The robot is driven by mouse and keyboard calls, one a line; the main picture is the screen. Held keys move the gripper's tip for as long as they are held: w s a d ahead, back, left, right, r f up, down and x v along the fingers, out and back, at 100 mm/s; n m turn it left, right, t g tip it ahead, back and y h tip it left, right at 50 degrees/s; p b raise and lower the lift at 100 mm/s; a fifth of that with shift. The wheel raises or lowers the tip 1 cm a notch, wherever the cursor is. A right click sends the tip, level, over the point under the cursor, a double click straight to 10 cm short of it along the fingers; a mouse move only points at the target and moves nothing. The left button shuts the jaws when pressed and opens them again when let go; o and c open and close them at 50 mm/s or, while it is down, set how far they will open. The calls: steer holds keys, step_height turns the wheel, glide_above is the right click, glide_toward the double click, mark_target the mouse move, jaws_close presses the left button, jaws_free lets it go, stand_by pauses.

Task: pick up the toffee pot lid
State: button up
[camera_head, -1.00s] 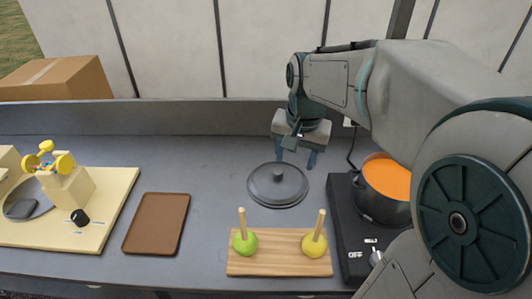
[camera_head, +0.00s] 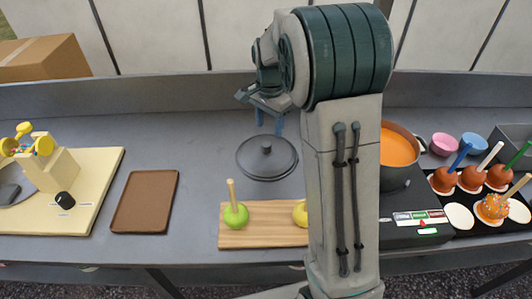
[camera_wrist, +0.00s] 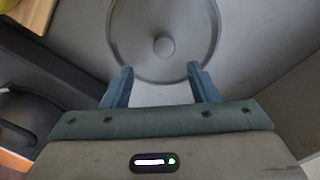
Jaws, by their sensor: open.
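The toffee pot lid (camera_head: 267,158) is a round, dark grey disc with a small knob in its middle. It lies flat on the grey counter, left of the pot. In the wrist view the lid (camera_wrist: 140,62) is ahead of my fingers, its knob (camera_wrist: 163,45) beyond the tips and between their lines. My gripper (camera_head: 269,122) is open and empty, behind the lid in the head view. In the wrist view the two blue fingers of my gripper (camera_wrist: 160,72) are apart and the knob is not between them. The toffee pot (camera_head: 398,152) with orange toffee is partly hidden by my arm.
A wooden board (camera_head: 262,236) with apples on sticks lies in front of the lid. A brown tray (camera_head: 145,202) is at left. The pot stands on a black hob (camera_head: 400,234). A black tray (camera_head: 468,217) with coated apples is at right. Counter between lid and brown tray is clear.

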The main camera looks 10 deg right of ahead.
mark_target(266, 143)
steer(key=shift+w+a+f+p, duration=0.15)
steer(key=shift+f+p, duration=0.1)
steer(key=shift+f, duration=1.75)
steer(key=shift+w+a+f+p, duration=0.15)
steer(key=shift+f+p, duration=0.1)
steer(key=shift+f, duration=1.7)
steer(key=shift+s, duration=0.1)
steer(key=c, duration=1.2)
